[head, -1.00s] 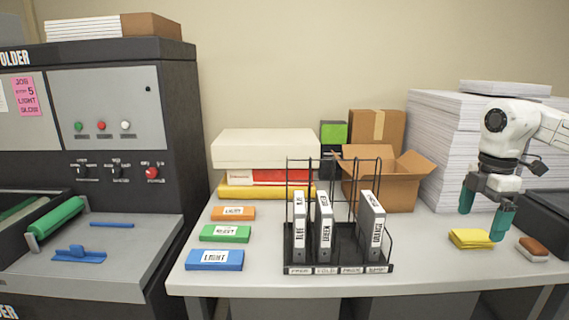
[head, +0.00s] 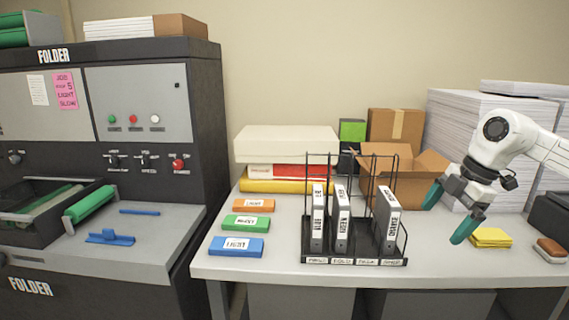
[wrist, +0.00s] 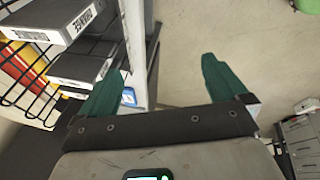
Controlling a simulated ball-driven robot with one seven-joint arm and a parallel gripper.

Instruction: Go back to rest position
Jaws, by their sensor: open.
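My gripper (head: 447,212) is open and empty, with two green fingers spread apart. In the head view it hangs above the right part of the table, to the right of the black wire rack (head: 355,261) and left of the yellow cloth-like stack (head: 491,238). The rack holds grey binders, among them the right-hand one (head: 388,217), all upright. In the wrist view both fingers (wrist: 160,85) show with nothing between them, and the rack with binders (wrist: 62,20) lies at the upper left.
An open cardboard box (head: 400,170) and tall paper stacks (head: 470,135) stand behind my gripper. A brown-topped sponge (head: 551,249) lies at the right. Orange, green and blue labelled boxes (head: 237,246) lie left of the rack. The folder machine (head: 140,105) stands at the far left.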

